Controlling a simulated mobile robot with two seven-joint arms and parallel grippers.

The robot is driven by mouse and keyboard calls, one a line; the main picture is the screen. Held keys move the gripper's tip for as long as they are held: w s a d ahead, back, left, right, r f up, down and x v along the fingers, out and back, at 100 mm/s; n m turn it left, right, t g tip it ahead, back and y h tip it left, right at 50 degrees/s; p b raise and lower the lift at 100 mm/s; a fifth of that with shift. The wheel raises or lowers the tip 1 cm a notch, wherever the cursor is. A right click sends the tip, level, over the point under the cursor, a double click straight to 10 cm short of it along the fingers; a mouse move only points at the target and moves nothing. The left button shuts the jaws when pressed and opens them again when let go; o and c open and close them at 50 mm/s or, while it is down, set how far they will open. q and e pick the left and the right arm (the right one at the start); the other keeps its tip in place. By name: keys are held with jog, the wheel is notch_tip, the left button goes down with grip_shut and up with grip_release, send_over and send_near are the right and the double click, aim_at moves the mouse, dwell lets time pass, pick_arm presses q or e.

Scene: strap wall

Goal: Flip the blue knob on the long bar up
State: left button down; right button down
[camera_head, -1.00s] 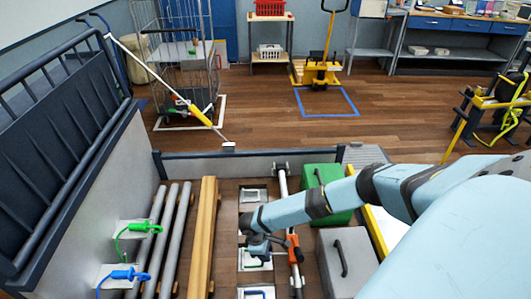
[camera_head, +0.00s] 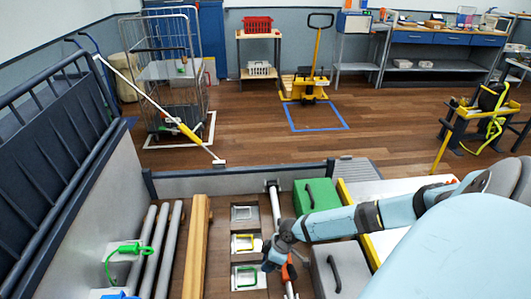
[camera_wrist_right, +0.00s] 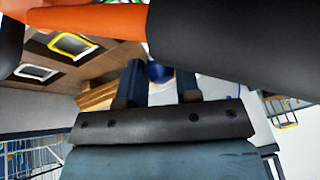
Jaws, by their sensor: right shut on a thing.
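The long bar (camera_head: 273,205) is a grey metal bar with an orange part (camera_head: 289,271), lying lengthwise on the wooden deck. My right gripper (camera_head: 277,258) is at the bar, beside the orange part, and covers some of it. In the right wrist view the two dark fingers (camera_wrist_right: 161,88) are shut on the blue knob (camera_wrist_right: 158,72), which shows between them. The orange part (camera_wrist_right: 85,17) and a thick dark tube pass close above the fingers there. The knob is hidden behind my gripper in the head view, so its tilt cannot be told. My left gripper is out of view.
A green case (camera_head: 317,194) and a grey case (camera_head: 340,265) with handles stand right of the bar. Floor plates with coloured loops, such as the yellow one (camera_head: 246,243), lie left of it. A wooden beam (camera_head: 197,245) and grey pipes are further left.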

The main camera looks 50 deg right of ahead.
jog(key=shift+s+d+r, duration=0.1)
jog(key=shift+d+r, duration=0.05)
jog(key=shift+d, duration=0.05)
dwell(0.5)
jog(key=c, duration=0.8)
grip_release()
jog(key=v, duration=1.3)
jog(key=shift+s+d+r+b, duration=0.25)
jog(key=shift+s+d+b, duration=0.1)
jog(key=shift+b, duration=0.05)
